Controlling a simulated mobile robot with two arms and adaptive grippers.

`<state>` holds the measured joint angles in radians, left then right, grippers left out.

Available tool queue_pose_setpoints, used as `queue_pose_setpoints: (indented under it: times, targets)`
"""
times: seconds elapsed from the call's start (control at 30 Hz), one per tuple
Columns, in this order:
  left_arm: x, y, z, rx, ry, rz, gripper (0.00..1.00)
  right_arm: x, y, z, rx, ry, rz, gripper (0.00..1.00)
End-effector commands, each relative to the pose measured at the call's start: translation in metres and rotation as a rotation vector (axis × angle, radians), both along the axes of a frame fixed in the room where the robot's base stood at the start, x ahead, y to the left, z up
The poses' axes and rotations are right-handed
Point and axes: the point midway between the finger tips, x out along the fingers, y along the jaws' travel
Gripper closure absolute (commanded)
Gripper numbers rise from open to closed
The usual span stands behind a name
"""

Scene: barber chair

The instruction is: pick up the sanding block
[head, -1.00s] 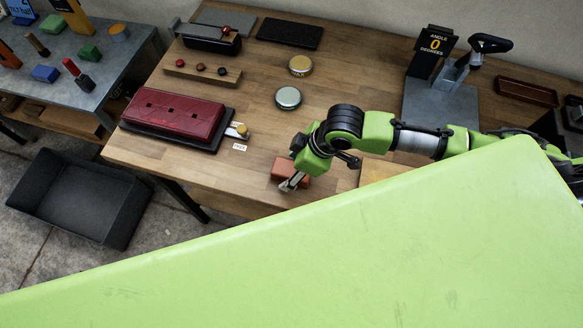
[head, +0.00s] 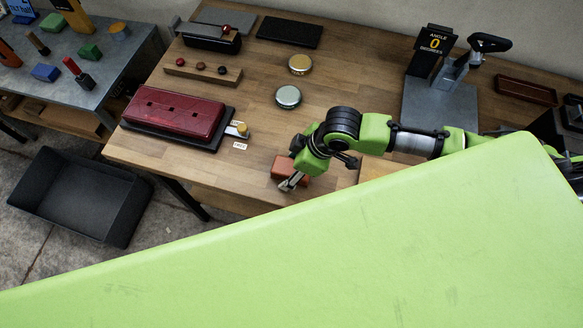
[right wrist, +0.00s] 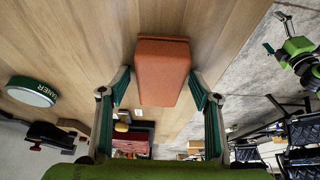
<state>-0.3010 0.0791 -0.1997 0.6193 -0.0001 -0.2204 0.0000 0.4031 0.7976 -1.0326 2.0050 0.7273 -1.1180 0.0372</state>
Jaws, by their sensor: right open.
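A reddish-brown block, which I take as the sanding block (head: 281,167), lies near the front edge of the wooden workbench (head: 330,100). My right gripper (head: 290,185) is at this block and partly covers it in the head view. In the right wrist view the block (right wrist: 162,72) shows between the two open fingers (right wrist: 160,85), with a gap on either side. The fingers do not grip it. My left gripper is not in the head view. A small green and black arm part (right wrist: 298,50) shows at the upper right of the right wrist view; its jaw is unclear.
A red case (head: 175,112) on a black base lies left of the block. Two round tins (head: 288,97) stand behind. An angle gauge stand (head: 440,100) is at the back right. A large green panel (head: 350,250) hides the foreground. A black bin (head: 75,195) is on the floor.

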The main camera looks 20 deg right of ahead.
Motion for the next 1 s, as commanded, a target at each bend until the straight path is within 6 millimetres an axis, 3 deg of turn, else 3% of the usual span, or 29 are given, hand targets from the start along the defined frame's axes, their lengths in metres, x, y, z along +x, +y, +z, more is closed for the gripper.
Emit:
queue_pose_setpoints:
  times: [0.07, 0.2, 0.23, 0.7, 0.9, 1.0]
  targets:
    - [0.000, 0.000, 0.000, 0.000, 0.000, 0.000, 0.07, 0.000, 0.000, 0.000, 0.000, 0.000, 0.000, 0.48]
    - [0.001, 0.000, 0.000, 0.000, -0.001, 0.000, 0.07, 0.000, 0.000, 0.000, -0.001, 0.001, 0.000, 0.84]
    - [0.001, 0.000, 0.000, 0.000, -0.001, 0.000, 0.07, 0.000, 0.000, 0.000, -0.001, 0.001, 0.000, 0.86]
    - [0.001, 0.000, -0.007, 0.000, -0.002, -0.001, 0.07, 0.000, -0.001, 0.002, -0.003, 0.001, 0.001, 0.89]
    - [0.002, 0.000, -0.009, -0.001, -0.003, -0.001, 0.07, 0.001, 0.000, 0.036, 0.000, -0.005, 0.002, 0.89]
    - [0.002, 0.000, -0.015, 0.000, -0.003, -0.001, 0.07, -0.017, 0.011, 0.057, 0.004, -0.004, 0.008, 0.89]
